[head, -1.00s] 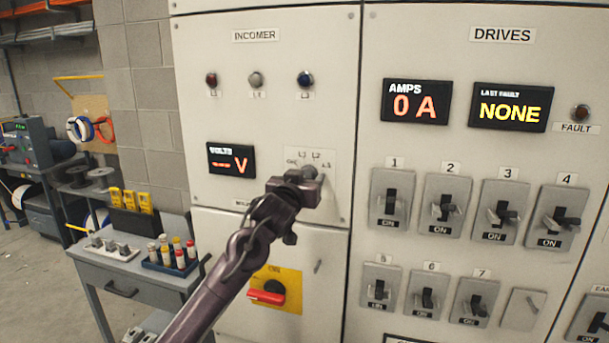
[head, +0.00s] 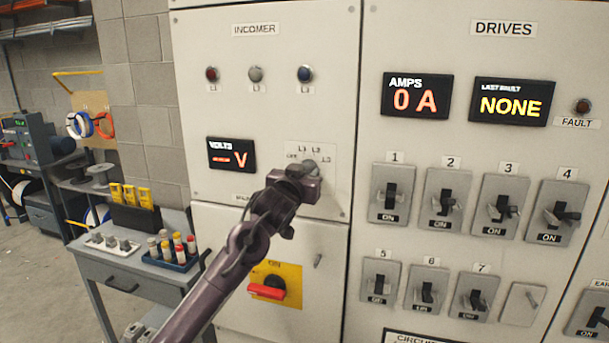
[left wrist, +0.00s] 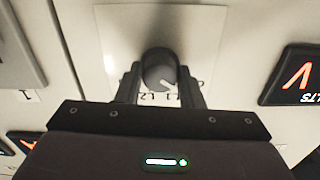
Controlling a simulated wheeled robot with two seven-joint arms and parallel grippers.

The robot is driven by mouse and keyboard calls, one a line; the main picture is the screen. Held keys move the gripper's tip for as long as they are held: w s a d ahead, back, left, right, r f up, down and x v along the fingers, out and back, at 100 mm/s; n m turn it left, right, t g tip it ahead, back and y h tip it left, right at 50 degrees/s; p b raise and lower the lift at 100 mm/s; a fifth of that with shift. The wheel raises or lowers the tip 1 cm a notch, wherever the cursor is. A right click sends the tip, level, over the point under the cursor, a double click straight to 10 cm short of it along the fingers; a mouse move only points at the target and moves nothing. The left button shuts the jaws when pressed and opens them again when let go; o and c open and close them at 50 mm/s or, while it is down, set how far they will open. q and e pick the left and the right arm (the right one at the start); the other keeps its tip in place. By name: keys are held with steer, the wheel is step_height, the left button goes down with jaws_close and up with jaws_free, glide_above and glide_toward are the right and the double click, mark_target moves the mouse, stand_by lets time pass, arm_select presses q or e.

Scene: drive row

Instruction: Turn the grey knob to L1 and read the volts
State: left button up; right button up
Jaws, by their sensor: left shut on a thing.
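The grey knob (left wrist: 158,68) sits on a white plate (left wrist: 116,40) in the left wrist view. My left gripper (left wrist: 162,82) is shut on it, with a finger on each side. Its white pointer line slants to the lower right in that upside-down view, seemingly between the OFF and L1 marks. The volts display (head: 231,154) to the left reads dashes and V. My right gripper is out of view.
A red handle on a yellow plate (head: 290,273) is below the knob. Several drive switches (head: 390,194) are on the panel to the right. A bench cart (head: 110,270) with bottles stands at the lower left.

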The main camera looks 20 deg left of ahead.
arm_select(q)
steer(key=shift+m+b, duration=1.1)
steer(key=shift+m, duration=2.3)
steer(key=o, duration=1)
